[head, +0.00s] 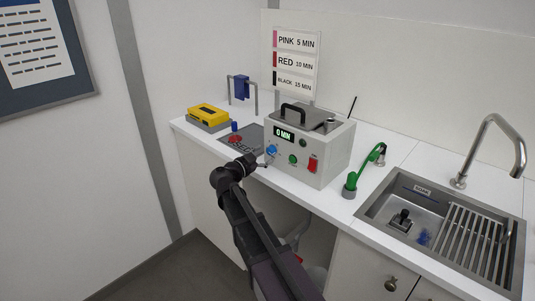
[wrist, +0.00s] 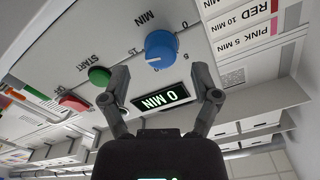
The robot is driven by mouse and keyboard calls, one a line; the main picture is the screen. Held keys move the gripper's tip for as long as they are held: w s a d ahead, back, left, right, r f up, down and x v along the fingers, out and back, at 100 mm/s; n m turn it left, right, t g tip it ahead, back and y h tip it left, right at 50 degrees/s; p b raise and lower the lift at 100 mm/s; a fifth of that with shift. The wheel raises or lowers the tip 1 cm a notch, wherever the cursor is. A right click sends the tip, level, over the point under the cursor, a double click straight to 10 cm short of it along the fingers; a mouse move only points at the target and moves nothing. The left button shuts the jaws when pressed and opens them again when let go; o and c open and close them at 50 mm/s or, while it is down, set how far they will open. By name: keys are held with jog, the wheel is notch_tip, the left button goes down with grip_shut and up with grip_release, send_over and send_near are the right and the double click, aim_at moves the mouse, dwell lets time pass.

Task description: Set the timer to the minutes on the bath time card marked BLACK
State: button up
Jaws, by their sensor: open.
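The timer box (head: 309,150) is a grey machine on the counter, with its display (head: 284,134) reading 0 MIN. The display also shows upside down in the wrist view (wrist: 160,97). Its blue knob (head: 271,150) shows in the wrist view (wrist: 161,48) beyond my fingertips, with MIN and number marks around it. My gripper (head: 265,162) is open and empty at the front panel, its fingers (wrist: 161,82) spread either side of the display in the picture. The BLACK card (head: 293,83) on the wall board reads 15 MIN, below PINK 5 and RED 10.
A green START button (head: 292,159) and a red switch (head: 312,163) sit right of the knob. A green hose piece (head: 351,182) and a sink (head: 365,212) are further right. A yellow-topped item (head: 208,114) and a dark mat (head: 232,145) lie left.

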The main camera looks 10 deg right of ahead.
jog(key=v, duration=0.9)
jog(key=shift+s, duration=0.15)
jog(key=shift+a, duration=0.1)
jog(key=s+d+f+n+g+y, duration=0.55)
jog(key=s+d+f, duration=0.25)
jog(key=d+f, duration=0.25)
jog(key=s+f+n+g+y, duration=0.3)
jog(key=s+f+n+y, duration=0.15)
jog(key=s, duration=0.25)
jog(key=s+f+n+g+y, duration=0.2)
jog(key=s+f+n+y, duration=0.2)
jog(key=s+n, duration=0.2)
notch_tip(320, 180, up, 13)
jog(key=p, duration=1.2)
jog(key=shift+s+a+f+y, duration=0.2)
jog(key=shift+a+f+y, duration=0.1)
jog(key=shift+a, duration=0.15)
